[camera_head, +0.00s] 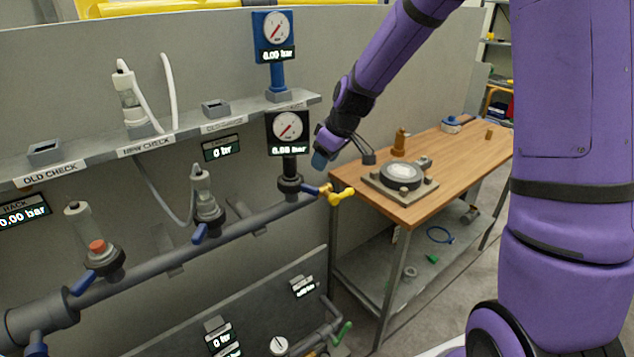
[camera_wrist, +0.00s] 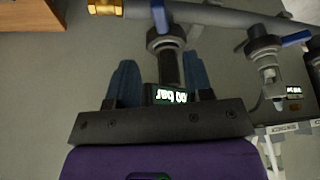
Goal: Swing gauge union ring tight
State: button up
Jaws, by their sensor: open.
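The black gauge (camera_head: 289,130) with a white dial stands on a dark stem above the grey pipe. Its dark union ring (camera_head: 291,184) sits at the stem's foot; the ring (camera_wrist: 165,41) also shows in the wrist view, beyond my fingertips. My gripper (camera_head: 320,159) is just right of the gauge and stem in the head view. In the wrist view my gripper (camera_wrist: 160,63) is open, with one blue finger on each side of the stem in the picture. No contact with the ring shows. The wrist view shows only the gauge's lit readout; its dial is hidden.
A blue gauge (camera_head: 274,38) stands on the shelf above. A wooden table (camera_head: 452,167) is at right. Other valves line the pipe at left.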

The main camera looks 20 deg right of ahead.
aim_at(311, 187)
jog(key=x, duration=1)
jog(key=shift+f, duration=0.25)
jog(key=shift+c, duration=0.5)
grip_shut()
